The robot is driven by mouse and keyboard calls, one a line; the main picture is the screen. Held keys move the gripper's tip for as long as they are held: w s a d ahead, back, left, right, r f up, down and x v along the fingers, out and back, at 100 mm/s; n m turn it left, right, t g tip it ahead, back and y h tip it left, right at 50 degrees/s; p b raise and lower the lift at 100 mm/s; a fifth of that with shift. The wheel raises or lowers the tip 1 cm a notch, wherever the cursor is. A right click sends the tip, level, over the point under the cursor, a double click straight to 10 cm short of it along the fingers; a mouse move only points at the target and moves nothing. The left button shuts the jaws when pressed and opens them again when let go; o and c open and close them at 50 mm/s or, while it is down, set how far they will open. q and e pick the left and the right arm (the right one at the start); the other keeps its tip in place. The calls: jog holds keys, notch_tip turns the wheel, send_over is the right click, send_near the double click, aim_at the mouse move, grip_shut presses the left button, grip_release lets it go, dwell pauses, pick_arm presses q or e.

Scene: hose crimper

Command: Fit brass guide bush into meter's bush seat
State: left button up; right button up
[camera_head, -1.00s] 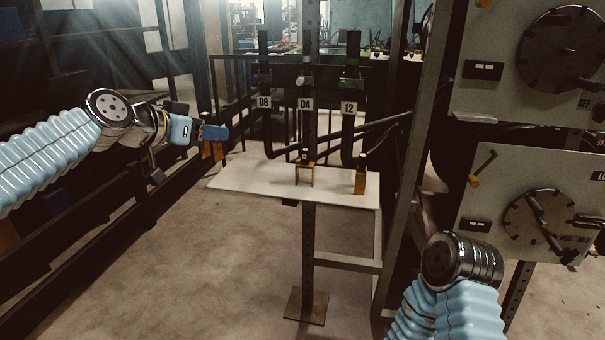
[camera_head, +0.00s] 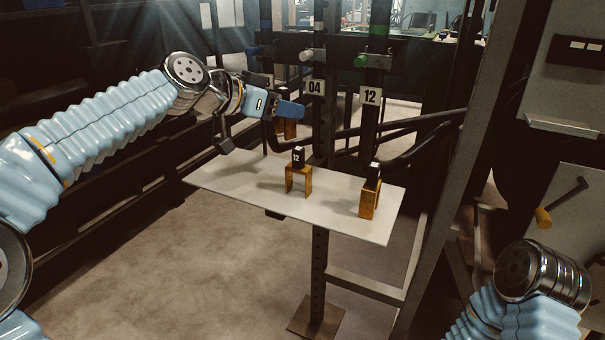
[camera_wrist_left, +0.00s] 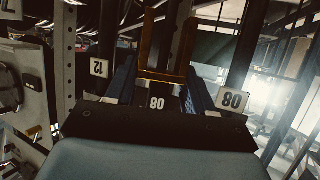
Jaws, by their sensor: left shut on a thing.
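My left gripper (camera_head: 290,108) is shut on an orange-brown, fork-shaped piece (camera_head: 287,128) behind the left end of the shelf, near the hoses. In the left wrist view the same piece (camera_wrist_left: 163,76) rises between the blue fingers, with a black block marked 08 (camera_wrist_left: 157,103) at its base. Two similar orange stands are on the white shelf: a middle stand (camera_head: 299,180) under a block marked 12, and a right stand (camera_head: 368,200) under a dark block. I cannot make out a brass guide bush or a meter seat. My right wrist shows at lower right; its fingers are out of view.
The white shelf (camera_head: 235,180) has bare room at its left end and front. Dark posts with plates 04 (camera_head: 315,88) and 12 (camera_head: 370,96) and black hoses stand behind it. A steel frame post (camera_head: 455,150) and grey cabinets (camera_head: 570,75) are at right.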

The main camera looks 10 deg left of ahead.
pick_arm(q)
notch_tip(320, 180, down, 9)
jog(key=shift+r+b, duration=0.15)
jog(key=shift+b, duration=0.8)
jog(key=shift+f, duration=0.2)
jog(key=o, duration=0.8)
jog(key=shift+o, duration=0.2)
